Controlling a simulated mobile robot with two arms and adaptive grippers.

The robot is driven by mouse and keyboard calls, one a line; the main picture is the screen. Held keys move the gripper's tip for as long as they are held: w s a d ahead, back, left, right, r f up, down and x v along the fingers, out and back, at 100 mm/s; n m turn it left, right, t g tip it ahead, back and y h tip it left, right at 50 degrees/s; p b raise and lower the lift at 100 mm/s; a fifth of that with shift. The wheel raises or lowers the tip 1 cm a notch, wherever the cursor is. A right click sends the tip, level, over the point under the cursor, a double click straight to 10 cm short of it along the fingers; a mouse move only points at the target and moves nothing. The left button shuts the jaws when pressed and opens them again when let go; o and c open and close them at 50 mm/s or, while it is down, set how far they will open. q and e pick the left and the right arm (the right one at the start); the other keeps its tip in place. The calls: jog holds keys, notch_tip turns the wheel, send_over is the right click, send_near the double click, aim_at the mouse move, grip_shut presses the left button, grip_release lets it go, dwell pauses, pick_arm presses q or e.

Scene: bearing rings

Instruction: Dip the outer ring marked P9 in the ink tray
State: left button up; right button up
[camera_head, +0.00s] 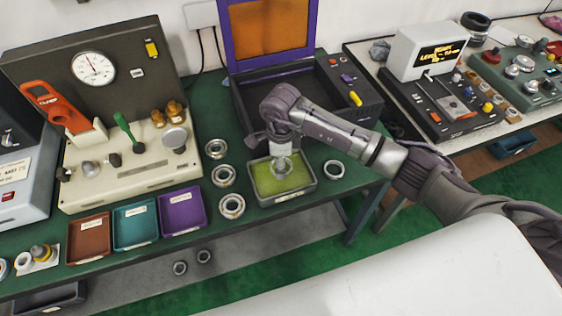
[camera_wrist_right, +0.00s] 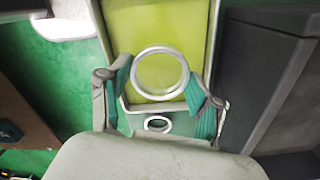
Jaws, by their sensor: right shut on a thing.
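A metal ring (camera_head: 281,167) is held by my right gripper (camera_head: 281,150) over the ink tray (camera_head: 262,201), a grey tray with yellow-green ink. In the right wrist view the ring (camera_wrist_right: 136,75) sits between the teal pads of the right gripper (camera_wrist_right: 161,82), against the green ink. I cannot tell whether its lower edge touches the ink. No P9 mark is readable on it. Another ring (camera_head: 334,169) lies on the bench just right of the tray. It also shows below the held ring in the right wrist view (camera_wrist_right: 158,124). My left gripper is not in view.
Several bearing rings (camera_head: 232,206) stand in a column left of the ink tray. Brown, teal and purple trays (camera_head: 183,211) line the front edge. A gauge machine (camera_head: 130,175) stands at left; a dark box with an orange panel (camera_head: 268,30) stands behind the tray.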

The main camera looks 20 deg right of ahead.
jog(key=shift+f+b, duration=2.8)
jog(key=shift+f, duration=0.2)
jog(key=shift+r, duration=0.25)
dwell(1.1)
jog(key=shift+r+p, duration=2.7)
jog(key=shift+r, duration=1.4)
